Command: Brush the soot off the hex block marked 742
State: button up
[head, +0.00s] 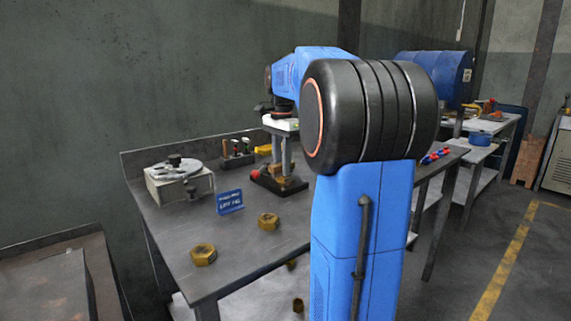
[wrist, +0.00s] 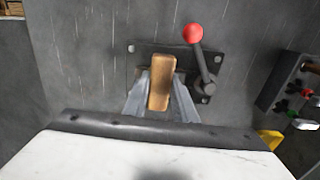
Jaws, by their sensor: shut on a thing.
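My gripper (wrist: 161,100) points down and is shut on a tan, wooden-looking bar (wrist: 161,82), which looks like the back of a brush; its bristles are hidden. The gripper and bar are over the dark base plate of a clamp (wrist: 204,86) with a red ball lever. In the head view, my gripper (head: 281,165) is above the same clamp (head: 262,180). Whether a block sits under the bar cannot be seen. Two brass-coloured hex blocks (head: 203,254) (head: 268,220) lie apart on the bench. I cannot read any marks on them.
A blue sign (head: 230,201) stands on the bench (head: 180,245), its small text unclear. A pale box with a round dial-like top (head: 178,180) is at the left. A rack with coloured knobs (head: 237,155) and a yellow item (head: 264,150) stand behind. The front of the bench is mostly clear.

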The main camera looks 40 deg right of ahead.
jog(key=shift+a, duration=0.75)
jog(key=shift+d, duration=0.15)
jog(key=shift+s+d+f, duration=0.1)
jog(key=shift+d, duration=1.6)
jog(key=shift+a, duration=0.1)
jog(key=shift+a, duration=1.75)
jog(key=shift+d, duration=0.2)
